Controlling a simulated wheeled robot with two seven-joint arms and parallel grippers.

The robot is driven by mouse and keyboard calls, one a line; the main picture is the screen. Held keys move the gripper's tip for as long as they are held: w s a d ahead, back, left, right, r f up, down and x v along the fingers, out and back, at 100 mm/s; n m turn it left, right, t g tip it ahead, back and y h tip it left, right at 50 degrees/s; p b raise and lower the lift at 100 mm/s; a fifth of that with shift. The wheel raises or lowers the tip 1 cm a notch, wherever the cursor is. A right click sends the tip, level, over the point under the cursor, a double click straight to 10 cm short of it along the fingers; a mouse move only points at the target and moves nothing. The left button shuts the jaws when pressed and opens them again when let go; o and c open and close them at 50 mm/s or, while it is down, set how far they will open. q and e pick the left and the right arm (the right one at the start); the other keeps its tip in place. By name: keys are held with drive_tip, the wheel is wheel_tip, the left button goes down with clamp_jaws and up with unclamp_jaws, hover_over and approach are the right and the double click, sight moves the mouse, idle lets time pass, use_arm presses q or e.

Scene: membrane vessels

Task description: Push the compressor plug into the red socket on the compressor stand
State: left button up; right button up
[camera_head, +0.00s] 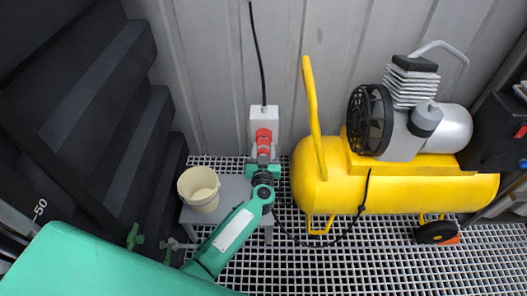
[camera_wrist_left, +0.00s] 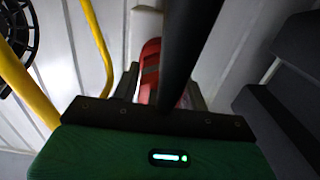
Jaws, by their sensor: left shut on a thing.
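The red socket (camera_head: 263,134) is on a white box (camera_head: 263,112) against the ribbed wall, with a dark cable rising from it. My left gripper (camera_head: 263,163) is directly below the socket in the head view, shut on the compressor plug. In the left wrist view a red body with dark bands (camera_wrist_left: 149,75) shows between the gripper's fingers (camera_wrist_left: 157,92). A thick black bar crosses in front of it and hides part. Plug and socket line up closely in the head view; I cannot tell how far the plug is in. My right gripper is not in view.
The yellow compressor (camera_head: 410,190) stands to the right, its upright yellow handle (camera_head: 312,110) close to my left gripper. A black cable (camera_head: 330,243) loops from below the gripper to it. A cream bucket (camera_head: 199,190) sits on a low grey stand (camera_head: 233,190) at left. Dark steps (camera_head: 100,120) rise further left.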

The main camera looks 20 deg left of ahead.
use_arm(q)
drive_tip(key=shift+r, duration=0.1)
idle(0.6)
drive_tip(key=shift+p, duration=0.5)
drive_tip(key=shift+w+a, duration=0.15)
drive_tip(key=shift+w, duration=0.45)
drive_tip(key=o, duration=1.4)
drive_tip(key=shift+c, duration=0.2)
